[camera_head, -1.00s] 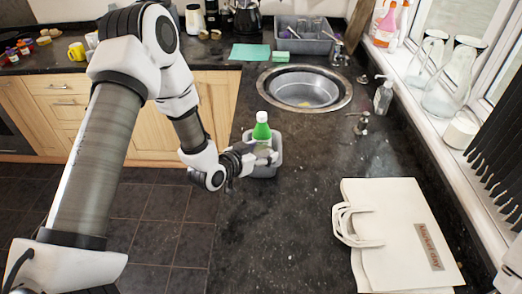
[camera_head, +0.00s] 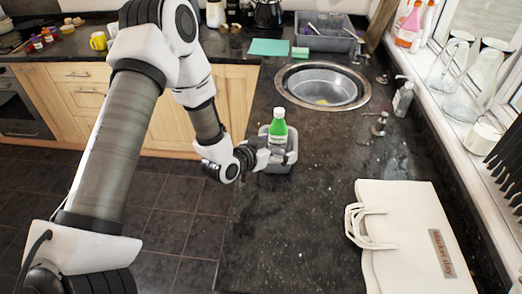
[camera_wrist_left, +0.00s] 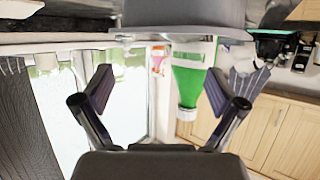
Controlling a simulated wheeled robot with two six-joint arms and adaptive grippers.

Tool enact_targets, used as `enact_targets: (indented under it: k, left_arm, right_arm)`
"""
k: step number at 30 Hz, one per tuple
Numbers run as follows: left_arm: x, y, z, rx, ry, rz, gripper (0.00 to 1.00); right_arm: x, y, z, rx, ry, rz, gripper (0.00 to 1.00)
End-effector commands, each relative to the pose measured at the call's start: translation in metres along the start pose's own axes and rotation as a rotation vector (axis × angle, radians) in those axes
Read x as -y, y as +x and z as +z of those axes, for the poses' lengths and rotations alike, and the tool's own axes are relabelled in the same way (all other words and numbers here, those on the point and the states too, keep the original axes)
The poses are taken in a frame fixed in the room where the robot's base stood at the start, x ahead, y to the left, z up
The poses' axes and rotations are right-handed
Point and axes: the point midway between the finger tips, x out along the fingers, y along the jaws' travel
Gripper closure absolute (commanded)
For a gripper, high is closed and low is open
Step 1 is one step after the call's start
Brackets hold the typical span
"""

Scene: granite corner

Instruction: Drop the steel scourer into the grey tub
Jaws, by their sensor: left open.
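The grey tub (camera_head: 287,166) stands on the dark counter in front of the sink. I cannot make out the steel scourer in any view. My right gripper is not in view.
A white bag (camera_head: 410,225) lies at the right front. The steel sink (camera_head: 322,85) has a yellow item in it. A soap dispenser (camera_head: 402,98) stands right of it. A green sponge (camera_head: 300,53) and grey dish rack (camera_head: 325,38) are behind.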

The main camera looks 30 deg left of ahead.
Motion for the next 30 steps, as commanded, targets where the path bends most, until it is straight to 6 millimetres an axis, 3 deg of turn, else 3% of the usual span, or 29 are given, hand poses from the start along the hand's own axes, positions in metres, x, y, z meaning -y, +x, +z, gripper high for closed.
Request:
enact_targets:
  k: [2, 7, 11, 13, 18, 30]
  left_arm:
    - [0.001, -0.019, 0.005, -0.001, -0.012, -0.002, 0.04]
    - [0.001, -0.067, 0.004, -0.003, -0.017, -0.003, 0.04]
    - [0.0, -0.093, 0.002, -0.003, -0.013, -0.001, 0.04]
    - [0.0, -0.107, -0.004, 0.003, -0.011, 0.001, 0.04]
    - [0.0, -0.116, 0.001, 0.002, -0.005, 0.0, 0.04]
    - [0.0, -0.115, 0.003, 0.001, -0.004, 0.0, 0.04]
  right_arm:
    - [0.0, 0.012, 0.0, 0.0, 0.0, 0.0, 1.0]
    - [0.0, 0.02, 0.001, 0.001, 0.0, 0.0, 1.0]
    - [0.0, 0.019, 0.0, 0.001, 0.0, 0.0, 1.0]
    - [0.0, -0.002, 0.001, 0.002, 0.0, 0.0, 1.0]
    - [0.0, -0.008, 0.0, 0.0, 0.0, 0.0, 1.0]
    - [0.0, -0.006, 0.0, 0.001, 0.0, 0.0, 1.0]
